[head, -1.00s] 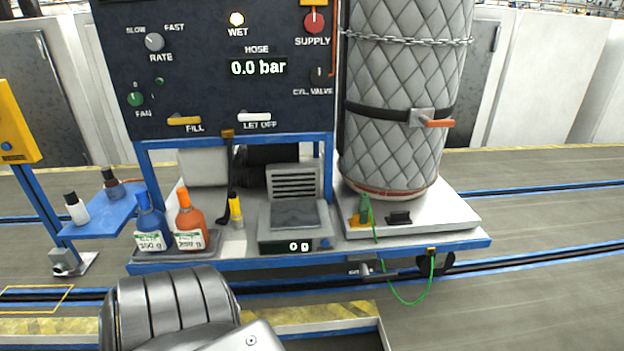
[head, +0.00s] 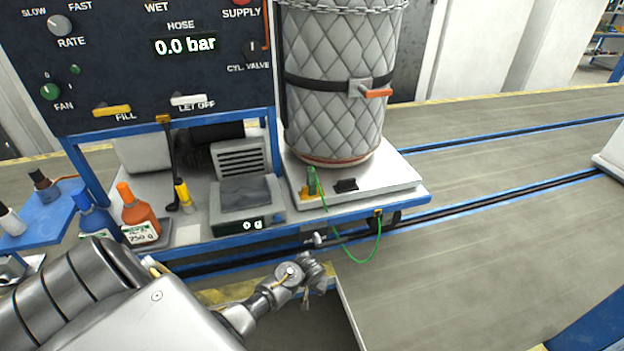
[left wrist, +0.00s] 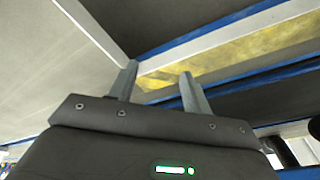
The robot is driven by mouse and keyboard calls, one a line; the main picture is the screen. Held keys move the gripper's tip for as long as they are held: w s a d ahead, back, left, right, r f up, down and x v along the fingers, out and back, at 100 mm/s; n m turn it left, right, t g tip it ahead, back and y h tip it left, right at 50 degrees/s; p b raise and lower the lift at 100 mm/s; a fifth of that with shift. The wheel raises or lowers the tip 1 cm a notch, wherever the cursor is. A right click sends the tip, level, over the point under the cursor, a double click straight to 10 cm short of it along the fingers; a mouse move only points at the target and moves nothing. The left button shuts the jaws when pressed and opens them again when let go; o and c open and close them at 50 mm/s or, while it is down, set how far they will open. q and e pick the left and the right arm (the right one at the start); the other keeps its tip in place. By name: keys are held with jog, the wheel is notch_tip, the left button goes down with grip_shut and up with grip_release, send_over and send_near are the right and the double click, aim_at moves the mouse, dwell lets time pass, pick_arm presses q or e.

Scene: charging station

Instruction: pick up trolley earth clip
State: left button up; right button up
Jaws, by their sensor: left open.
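The earth clip (head: 312,181) is small and green. It stands on the light plate at the foot of the quilted cylinder, beside a small yellow piece. My left gripper (head: 312,278) is low in front of the trolley, below and apart from the clip. In the left wrist view its two fingers (left wrist: 158,82) are spread with nothing between them. The clip does not show in that view. My right gripper is not in view.
The trolley's blue rail (head: 300,236) lies between my gripper and the clip. The quilted cylinder (head: 335,95) stands behind the clip, and a black piece (head: 346,185) lies right of it. A scale (head: 245,205) and bottles stand left. Floor right of the trolley is clear.

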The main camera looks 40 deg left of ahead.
pick_arm(q)
jog(key=w+a+r+n+y+p, duration=0.1)
jog(key=w+a+r, duration=0.15)
jog(key=r, duration=0.55)
jog(key=w+a+r+n+p, duration=0.1)
jog(key=w+r, duration=0.3)
jog(key=r, duration=0.4)
notch_tip(320, 180, up, 19)
jog(key=n+y, duration=0.1)
jog(key=n, duration=0.5)
send_over(312, 171)
jog(key=s+d, duration=0.2)
jog(key=x, duration=0.4)
jog(key=p+x, duration=0.1)
jog(key=shift+w+f, duration=0.3)
jog(key=shift+w, duration=0.1)
jog(key=shift+a+f, duration=0.15)
jog(key=shift+f, duration=0.1)
jog(key=shift+x, duration=2.35)
jog(key=shift+a+r, duration=0.1)
jog(key=shift+p, duration=0.3)
grip_shut()
